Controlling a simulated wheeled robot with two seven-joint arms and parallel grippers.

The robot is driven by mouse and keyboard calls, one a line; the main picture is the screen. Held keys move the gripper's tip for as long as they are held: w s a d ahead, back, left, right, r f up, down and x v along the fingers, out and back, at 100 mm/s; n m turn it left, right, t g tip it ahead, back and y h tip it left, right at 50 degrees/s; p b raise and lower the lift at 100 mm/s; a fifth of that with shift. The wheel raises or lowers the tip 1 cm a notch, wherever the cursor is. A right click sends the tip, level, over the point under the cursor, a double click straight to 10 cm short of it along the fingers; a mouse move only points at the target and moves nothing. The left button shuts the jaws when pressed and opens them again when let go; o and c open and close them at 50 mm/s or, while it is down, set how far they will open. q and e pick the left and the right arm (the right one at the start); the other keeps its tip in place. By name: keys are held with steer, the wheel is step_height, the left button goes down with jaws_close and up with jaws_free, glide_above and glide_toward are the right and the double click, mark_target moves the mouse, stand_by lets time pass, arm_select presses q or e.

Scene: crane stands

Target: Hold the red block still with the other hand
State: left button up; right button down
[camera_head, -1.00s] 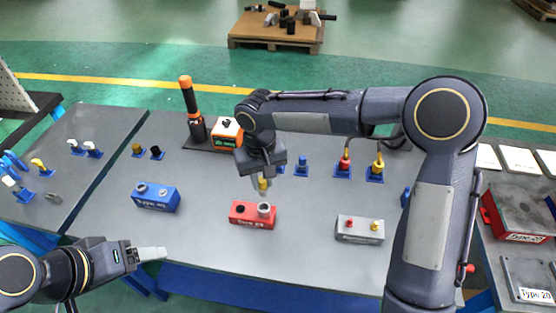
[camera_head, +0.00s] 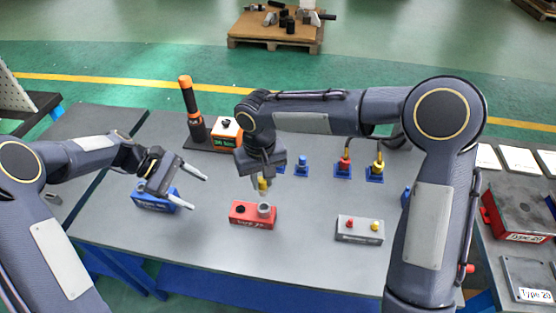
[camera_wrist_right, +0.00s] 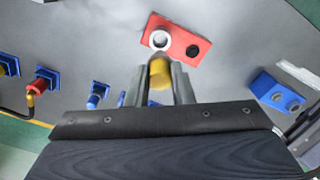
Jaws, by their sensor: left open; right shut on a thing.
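The red block (camera_head: 246,217) lies on the grey table in the middle of the head view, with a grey ring and a dark hole on top. It also shows in the right wrist view (camera_wrist_right: 182,38). My right gripper (camera_head: 261,188) is shut on a yellow plug (camera_wrist_right: 160,73), just above the red block's ring end; whether the plug touches the block is unclear. My left gripper (camera_head: 193,189) is open and empty, over the blue block (camera_head: 150,203) and left of the red block. Its two fingers point right. It partly hides the blue block.
A grey block (camera_head: 358,230) with red and yellow plugs stands to the right. Blue stands (camera_head: 343,168) with plugs line the back, near an orange device (camera_head: 226,136) and a black-and-orange tool (camera_head: 191,108). The table front between the blocks is clear.

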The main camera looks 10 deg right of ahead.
arm_select(q)
steer(key=n+h, duration=0.1)
steer(key=n, duration=0.1)
glide_toward(232, 209)
steer(key=shift+w+d+f+g, duration=0.15)
steer(key=shift+w+f+g, duration=0.2)
steer(key=shift+g, duration=0.05)
steer(key=shift+d+f, duration=0.3)
steer(key=shift+f, duration=0.25)
steer(key=shift+x, duration=4.3)
steer(key=c, duration=1)
steer(key=shift+r, duration=0.1)
